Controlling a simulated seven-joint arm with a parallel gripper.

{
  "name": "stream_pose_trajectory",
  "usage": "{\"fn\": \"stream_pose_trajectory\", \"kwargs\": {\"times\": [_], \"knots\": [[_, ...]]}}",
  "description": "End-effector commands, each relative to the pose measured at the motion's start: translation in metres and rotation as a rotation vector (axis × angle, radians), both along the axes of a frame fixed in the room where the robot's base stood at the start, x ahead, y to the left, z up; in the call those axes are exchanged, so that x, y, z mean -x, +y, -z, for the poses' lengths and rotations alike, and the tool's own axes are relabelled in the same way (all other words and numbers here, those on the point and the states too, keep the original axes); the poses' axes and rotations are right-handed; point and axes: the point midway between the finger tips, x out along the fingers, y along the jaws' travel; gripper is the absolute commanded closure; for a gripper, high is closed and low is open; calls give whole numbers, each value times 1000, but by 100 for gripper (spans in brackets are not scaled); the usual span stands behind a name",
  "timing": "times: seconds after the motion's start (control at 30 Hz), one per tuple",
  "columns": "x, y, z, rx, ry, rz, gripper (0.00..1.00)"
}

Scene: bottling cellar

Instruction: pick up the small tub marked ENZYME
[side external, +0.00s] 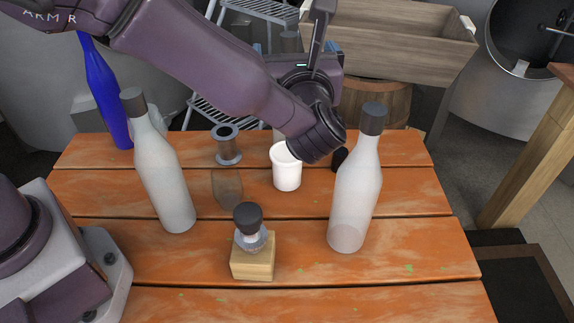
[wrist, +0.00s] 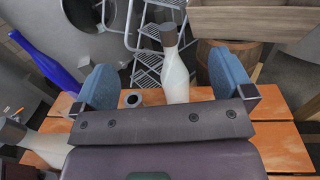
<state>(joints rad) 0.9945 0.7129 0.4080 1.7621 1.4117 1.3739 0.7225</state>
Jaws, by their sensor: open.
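A small white open-topped tub (side external: 286,172) stands upright on the orange plank table, behind and between two white bottles. No marking can be read on it, so I cannot tell whether it says ENZYME. My gripper (side external: 296,48) is raised beyond the tub, facing the back of the table, partly hidden by my wrist. In the wrist view my gripper (wrist: 166,82) has its two blue fingers wide apart with nothing held. The tub does not show in the wrist view.
White bottles stand left (side external: 166,180) and right (side external: 353,205); another (wrist: 176,80) shows beyond my fingers. A blue bottle (side external: 107,100), grey spool (side external: 226,146), brown translucent piece (side external: 227,190) and wooden block (side external: 252,263) share the table. The front planks look clear.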

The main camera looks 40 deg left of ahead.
Motion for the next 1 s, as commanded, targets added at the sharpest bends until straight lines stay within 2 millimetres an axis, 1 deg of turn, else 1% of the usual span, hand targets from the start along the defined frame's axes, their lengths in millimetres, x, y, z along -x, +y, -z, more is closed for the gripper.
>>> {"fn": "stream_pose_trajectory", "kwargs": {"times": [0.03, 0.27, 0.3, 0.37, 0.4, 0.5, 0.73, 0.9, 1.0], "knots": [[0, 5, 22, -9, 14, -12, 1], [1, 6, 90, -1, 13, -14, 1], [0, 5, 102, -1, 13, -13, 1], [1, 6, 118, 0, 13, -13, 1], [1, 5, 131, 1, 12, -13, 1], [1, 6, 153, 2, 10, -15, 1], [1, 5, 184, 5, 9, -15, 1], [1, 6, 212, 5, 9, -15, 1], [1, 6, 223, 7, 8, -15, 1]]}}
